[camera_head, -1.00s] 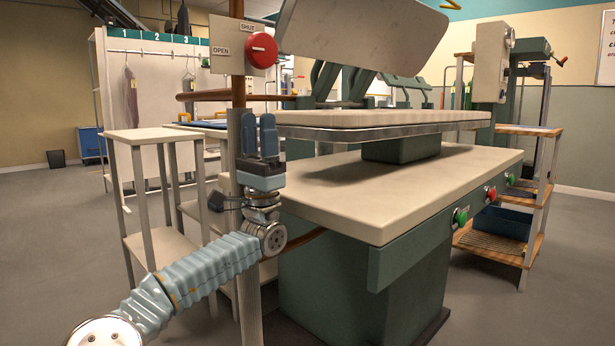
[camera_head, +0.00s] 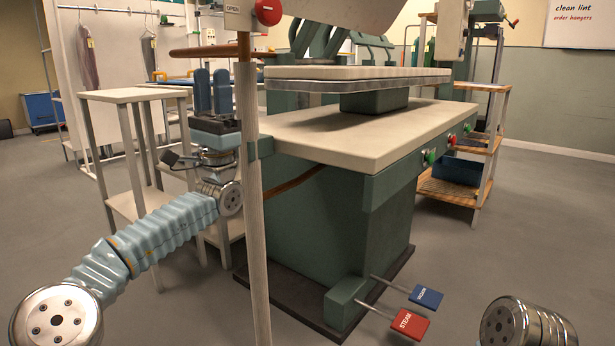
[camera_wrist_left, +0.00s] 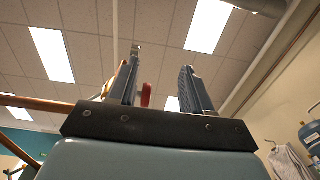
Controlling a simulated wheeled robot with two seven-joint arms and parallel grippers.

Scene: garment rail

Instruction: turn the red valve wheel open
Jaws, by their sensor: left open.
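The red valve wheel (camera_head: 268,11) is at the top edge of the head view, beside a plate marked OPEN (camera_head: 232,10); its top is cut off. My left gripper (camera_head: 211,80) points upward, below and left of the wheel and apart from it. Its two blue fingers are open with nothing between them. In the left wrist view the fingers (camera_wrist_left: 158,80) stand apart, and a red piece, probably the wheel's edge (camera_wrist_left: 146,95), shows behind the left finger. My right gripper is out of view; only part of my right arm shows at the lower right.
A pale upright post (camera_head: 250,170) stands just right of my left gripper. The green press with its pale table (camera_head: 360,145) fills the middle. A small shelf stand (camera_head: 130,96) is behind my left arm. Red and blue pedals (camera_head: 410,322) are near the floor.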

